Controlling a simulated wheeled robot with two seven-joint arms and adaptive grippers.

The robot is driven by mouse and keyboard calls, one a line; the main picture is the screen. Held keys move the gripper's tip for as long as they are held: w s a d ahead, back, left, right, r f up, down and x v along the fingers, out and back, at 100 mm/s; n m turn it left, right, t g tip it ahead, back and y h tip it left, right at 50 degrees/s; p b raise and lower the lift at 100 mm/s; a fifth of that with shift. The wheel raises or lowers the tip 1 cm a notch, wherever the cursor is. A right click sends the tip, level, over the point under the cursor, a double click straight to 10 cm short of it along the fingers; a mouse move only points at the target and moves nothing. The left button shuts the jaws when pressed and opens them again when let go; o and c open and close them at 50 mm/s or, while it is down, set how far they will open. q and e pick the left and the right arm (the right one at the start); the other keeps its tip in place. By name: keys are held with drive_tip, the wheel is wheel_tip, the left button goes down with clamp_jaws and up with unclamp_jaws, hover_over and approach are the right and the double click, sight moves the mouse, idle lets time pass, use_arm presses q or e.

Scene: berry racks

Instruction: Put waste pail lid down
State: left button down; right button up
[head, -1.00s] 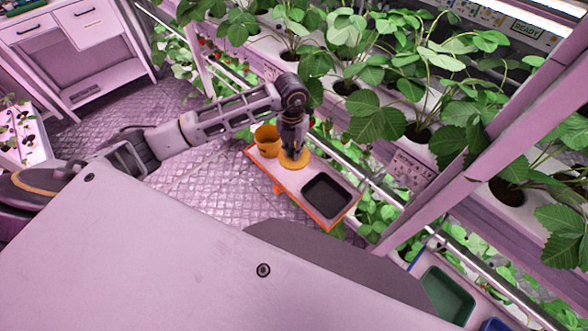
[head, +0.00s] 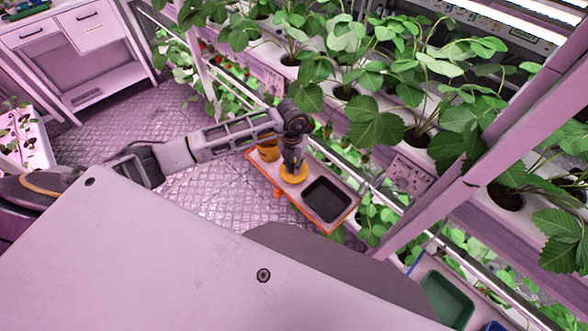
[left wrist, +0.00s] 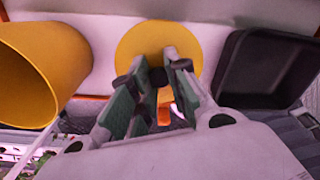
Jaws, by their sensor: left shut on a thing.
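The waste pail lid (head: 293,178) is a round orange-yellow disc, low over or on the shelf tray (head: 318,222); I cannot tell whether it touches. My left gripper (head: 293,168) points down at the lid and is shut on it, its fingers meeting near the lid's middle. In the left wrist view the lid (left wrist: 150,42) shows behind the fingers of the gripper (left wrist: 152,75). The open yellow pail (head: 267,153) stands beside it, partly behind my arm; it also shows in the left wrist view (left wrist: 30,75). My right gripper is not in view.
A black bin (head: 325,199) sits on the tray, right of the lid. Racks of strawberry plants (head: 375,110) and a metal rail stand close behind the tray. A green bin (head: 447,298) is at lower right. The floor (head: 205,200) left of the tray is clear.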

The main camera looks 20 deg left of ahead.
use_arm(q)
drive_tip(key=shift+f, duration=1.6)
drive_tip(key=shift+f, duration=0.15)
drive_tip(key=c, duration=1.4)
unclamp_jaws()
drive_tip(key=shift+o, duration=0.2)
